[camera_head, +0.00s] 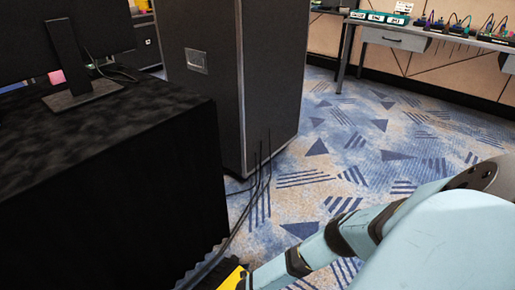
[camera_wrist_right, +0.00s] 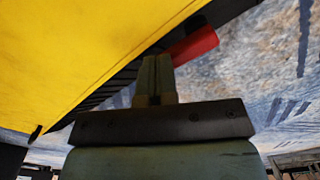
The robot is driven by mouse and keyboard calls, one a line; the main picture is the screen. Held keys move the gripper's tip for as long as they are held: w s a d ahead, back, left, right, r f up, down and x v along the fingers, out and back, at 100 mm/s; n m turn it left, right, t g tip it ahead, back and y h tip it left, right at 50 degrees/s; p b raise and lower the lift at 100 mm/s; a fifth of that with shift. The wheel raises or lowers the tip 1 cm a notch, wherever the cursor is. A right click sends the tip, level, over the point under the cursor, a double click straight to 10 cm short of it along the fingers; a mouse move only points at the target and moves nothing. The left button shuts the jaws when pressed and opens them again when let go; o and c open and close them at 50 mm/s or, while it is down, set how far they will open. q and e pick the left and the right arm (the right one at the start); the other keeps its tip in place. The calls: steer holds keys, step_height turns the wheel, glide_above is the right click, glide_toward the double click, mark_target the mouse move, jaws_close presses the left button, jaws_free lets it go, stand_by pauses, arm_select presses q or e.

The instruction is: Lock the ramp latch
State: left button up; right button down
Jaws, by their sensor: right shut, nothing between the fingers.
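A yellow panel, probably the ramp (camera_wrist_right: 85,55), fills the upper left of the right wrist view. A small yellow piece (camera_head: 231,279) shows at the bottom of the head view. A red part, probably the latch handle (camera_wrist_right: 196,44), sticks out from the dark edge beside the yellow panel. My right gripper (camera_wrist_right: 157,62) is shut and empty, its fingertips close to the red part and the panel's edge. I cannot tell whether they touch. The red part's inner end is hidden. My left gripper is in neither view.
A tall dark case (camera_head: 210,90) stands on the patterned carpet (camera_head: 330,165). Dark cables (camera_head: 238,228) run along the floor past a black-draped table (camera_head: 110,190) with a monitor (camera_head: 40,35). A workbench (camera_head: 400,37) with devices stands at the back right. Open carpet lies between.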

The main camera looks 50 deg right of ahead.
steer(key=shift+w+d, duration=0.1)
steer(key=shift+w, duration=0.3)
steer(key=shift+w+d, duration=0.2)
steer(key=shift+w, duration=0.25)
steer(key=shift+w+d, duration=0.45)
stand_by(0.5)
steer(key=shift+w, duration=0.1)
steer(key=shift+w+d, duration=0.25)
steer(key=shift+d, duration=0.2)
